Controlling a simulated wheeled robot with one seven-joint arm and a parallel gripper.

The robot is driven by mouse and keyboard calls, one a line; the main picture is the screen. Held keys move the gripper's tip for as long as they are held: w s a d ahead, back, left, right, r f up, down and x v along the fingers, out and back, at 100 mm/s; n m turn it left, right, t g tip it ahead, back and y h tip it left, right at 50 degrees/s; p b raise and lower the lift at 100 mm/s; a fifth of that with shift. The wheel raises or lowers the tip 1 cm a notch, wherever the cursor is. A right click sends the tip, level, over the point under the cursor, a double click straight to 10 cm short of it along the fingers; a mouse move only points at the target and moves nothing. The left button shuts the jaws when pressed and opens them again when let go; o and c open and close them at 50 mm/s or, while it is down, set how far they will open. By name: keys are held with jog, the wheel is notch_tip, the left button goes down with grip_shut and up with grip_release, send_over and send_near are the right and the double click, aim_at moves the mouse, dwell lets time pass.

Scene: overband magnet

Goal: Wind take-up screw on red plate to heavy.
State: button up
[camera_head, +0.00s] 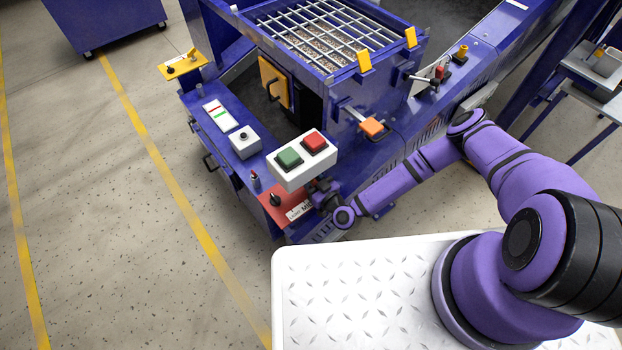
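The red plate (291,212) sits on the front corner of the blue machine, below the button box. A black take-up screw knob (275,200) stands on its left part. A white label (299,211) on the plate is partly readable, with "LIGHT" and the start of another word; the rest is hidden behind my gripper. My gripper (317,190) is small and dark, just right of the plate and below the button box, apart from the knob in the picture. Its fingers are too small and dark to tell open from shut.
A white box with green and red buttons (301,160) overhangs close above my gripper. A yellow plate with a black knob (183,66) is at the far left corner. Floor at left is clear.

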jog(key=v, duration=1.1)
dwell(0.6)
